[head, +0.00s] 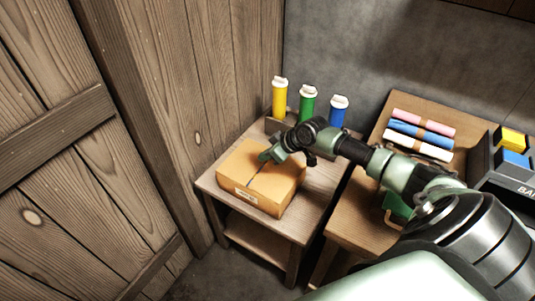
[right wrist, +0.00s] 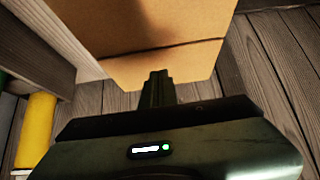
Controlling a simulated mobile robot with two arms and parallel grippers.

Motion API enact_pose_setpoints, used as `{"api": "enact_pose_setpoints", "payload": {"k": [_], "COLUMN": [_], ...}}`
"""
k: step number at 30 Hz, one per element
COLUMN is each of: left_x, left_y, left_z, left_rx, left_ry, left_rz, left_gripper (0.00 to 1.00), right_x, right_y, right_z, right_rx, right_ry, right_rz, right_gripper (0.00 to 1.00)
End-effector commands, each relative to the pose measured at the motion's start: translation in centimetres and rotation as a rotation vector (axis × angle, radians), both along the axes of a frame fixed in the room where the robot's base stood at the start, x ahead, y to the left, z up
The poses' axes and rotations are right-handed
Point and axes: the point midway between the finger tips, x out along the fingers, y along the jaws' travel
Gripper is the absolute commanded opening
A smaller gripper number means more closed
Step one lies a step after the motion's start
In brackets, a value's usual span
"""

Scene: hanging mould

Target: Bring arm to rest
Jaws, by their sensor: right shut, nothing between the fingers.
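My right arm (head: 415,180) reaches in from the right in the head view, bent over the small wooden table. My right gripper (head: 265,156) is just above or at the top of a closed cardboard box (head: 243,184). In the right wrist view the fingers (right wrist: 157,78) are together with nothing between them, and the box (right wrist: 165,45) fills the upper middle. I cannot tell whether the fingertips touch the box. My left gripper is not in view.
The small wooden table (head: 285,231) stands by a plank wall. Yellow (head: 280,99), green (head: 306,104) and blue (head: 338,111) bottles stand behind the box. A second table holds rolled cloths (head: 421,137) and a dark bin (head: 493,177) at right.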

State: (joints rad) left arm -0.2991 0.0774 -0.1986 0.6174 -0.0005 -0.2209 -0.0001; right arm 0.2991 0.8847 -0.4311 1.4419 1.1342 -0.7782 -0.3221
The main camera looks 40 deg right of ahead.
Motion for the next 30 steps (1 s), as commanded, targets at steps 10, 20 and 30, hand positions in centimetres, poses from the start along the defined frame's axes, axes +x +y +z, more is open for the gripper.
{"api": "enact_pose_setpoints", "payload": {"k": [10,20,30], "left_x": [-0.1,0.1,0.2], "left_y": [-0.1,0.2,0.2], "left_z": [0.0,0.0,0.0], "left_rx": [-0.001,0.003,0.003], "left_ry": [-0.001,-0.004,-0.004], "left_rz": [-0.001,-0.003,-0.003], "left_gripper": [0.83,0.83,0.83], "right_x": [-5.2,-6.4,-9.6], "right_y": [-2.2,-2.7,2.4], "right_z": [5.6,7.3,3.2], "right_rx": [-0.005,0.002,0.006], "right_ry": [-0.001,-0.003,0.063], "right_rz": [0.003,-0.001,0.071], "right_gripper": [0.0,0.0,0.0]}}
